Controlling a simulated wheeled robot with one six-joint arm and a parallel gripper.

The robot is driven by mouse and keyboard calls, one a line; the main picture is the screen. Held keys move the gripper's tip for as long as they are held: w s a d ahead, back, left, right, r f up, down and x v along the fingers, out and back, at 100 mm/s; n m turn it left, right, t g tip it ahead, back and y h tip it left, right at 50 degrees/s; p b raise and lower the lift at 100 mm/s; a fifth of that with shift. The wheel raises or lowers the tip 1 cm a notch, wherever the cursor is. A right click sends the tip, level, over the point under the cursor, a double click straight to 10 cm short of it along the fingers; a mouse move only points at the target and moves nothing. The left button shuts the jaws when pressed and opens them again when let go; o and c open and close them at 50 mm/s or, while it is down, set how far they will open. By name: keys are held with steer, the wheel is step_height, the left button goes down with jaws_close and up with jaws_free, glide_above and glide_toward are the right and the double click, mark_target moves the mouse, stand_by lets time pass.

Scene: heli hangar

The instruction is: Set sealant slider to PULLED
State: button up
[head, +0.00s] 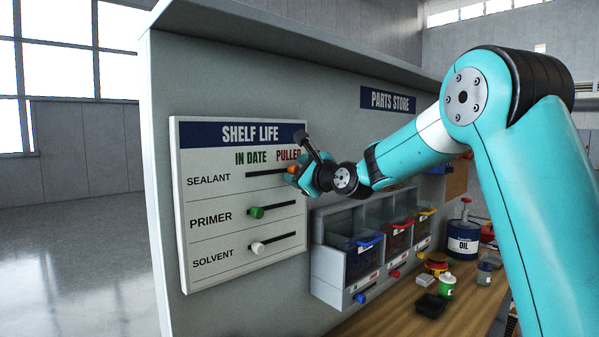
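The white SHELF LIFE board (215,155) hangs on the grey panel, with IN DATE and PULLED columns and three slider rows. The SEALANT row's black slot (262,174) shows bare on its left part. An orange knob (292,170) shows at the slot's right part, below the word PULLED, partly hidden by my gripper. My gripper (299,163) is at the board's right edge, right at this knob. Whether its fingers touch or hold the knob cannot be made out. The green primer knob (257,212) and white solvent knob (258,247) sit at the left of their slots.
Right of the board are clear bins (352,258) with blue, red and yellow handles. A wooden bench (400,312) below holds a black tray (431,306), a green-and-white pot (447,286) and an OIL container (462,242). The floor at left is clear.

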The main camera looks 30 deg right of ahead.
steer(key=s+d+b, duration=0.3)
steer(key=s+b, duration=0.4)
steer(key=s, duration=1)
steer(key=shift+d, duration=0.2)
steer(key=shift+a, duration=0.1)
steer(key=s+a+f+n+g+y, duration=0.2)
steer(key=s+a+f+n+g, duration=0.2)
steer(key=a+f+n, duration=0.35)
steer(key=s+a+f+n+g+y, duration=0.1)
steer(key=s+a+f+n+g, duration=0.2)
steer(key=a+f+n+g, duration=0.4)
steer(key=s+a+f+n+g+h, duration=0.1)
steer(key=s+a+f+n+g, duration=0.2)
steer(key=s+f+n, duration=0.2)
steer(key=s+a+f+n+g+h, duration=0.1)
steer(key=s+a+f+n+g, duration=0.2)
steer(key=s+n, duration=0.9)
steer(key=shift+s+a+f+g, duration=0.3)
steer(key=shift+s+a+f, duration=0.25)
steer(key=shift+s+f, duration=0.4)
steer(key=shift+n, duration=0.25)
